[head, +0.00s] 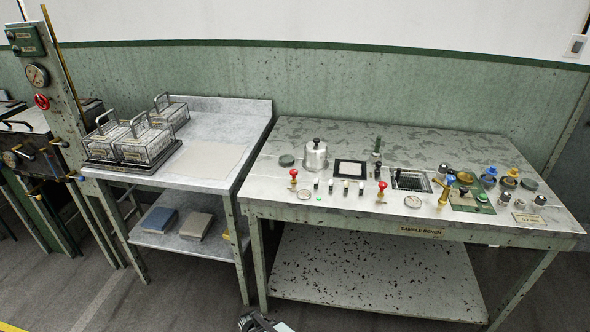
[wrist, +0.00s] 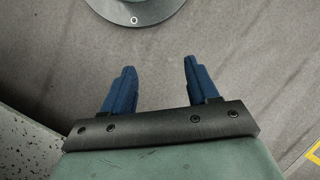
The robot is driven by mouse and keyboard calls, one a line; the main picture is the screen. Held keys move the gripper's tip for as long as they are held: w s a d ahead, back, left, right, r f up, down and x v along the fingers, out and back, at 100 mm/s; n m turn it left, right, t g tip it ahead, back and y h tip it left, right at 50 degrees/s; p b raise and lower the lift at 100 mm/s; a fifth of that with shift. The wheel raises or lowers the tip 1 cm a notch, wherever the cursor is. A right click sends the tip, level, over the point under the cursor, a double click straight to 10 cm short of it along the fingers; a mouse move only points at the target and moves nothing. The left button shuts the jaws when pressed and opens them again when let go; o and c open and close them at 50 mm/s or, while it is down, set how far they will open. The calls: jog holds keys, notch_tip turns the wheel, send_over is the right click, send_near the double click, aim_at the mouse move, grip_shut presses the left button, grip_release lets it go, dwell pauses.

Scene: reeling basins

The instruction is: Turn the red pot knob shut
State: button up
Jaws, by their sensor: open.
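Two red-topped knobs stand on the sample bench (head: 340,212) in the head view. One red knob (head: 293,174) is at the front left, the other red knob (head: 381,187) nearer the middle. I cannot tell which is the pot knob, or how far either is turned. A silver lidded pot (head: 316,158) stands behind the left one. My gripper (wrist: 157,82) shows two blue fingers in the wrist view, apart, with only floor between them. In the head view, part of my arm's end shows at the bottom edge, below and in front of the bench, away from the knobs.
The bench also holds a brass valve (head: 443,190), a black grille (head: 411,180) and several small knobs. A red handwheel (head: 41,101) is at far left. Floor before the bench is open.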

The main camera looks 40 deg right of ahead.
jog(key=w+d+r+t+y, duration=0.1)
jog(key=w+r, duration=0.2)
jog(key=w, duration=0.4)
jog(key=w+r+t, duration=0.2)
jog(key=w+r, duration=0.2)
jog(key=w, duration=0.3)
jog(key=w+d+r+t+y, duration=0.1)
jog(key=w+d+r+t, duration=0.25)
jog(key=w+r, duration=1)
jog(key=w+d+r+t, duration=0.2)
jog(key=w+d+r, duration=0.3)
jog(key=w+r, duration=0.8)
notch_tip(320, 180, up, 24)
jog(key=h, duration=0.3)
send_over(294, 171)
jog(key=s, duration=0.6)
jog(key=shift+n+t, duration=0.35)
jog(key=shift+n, duration=0.05)
jog(key=x, duration=1.4)
jog(key=shift+s+d, duration=0.1)
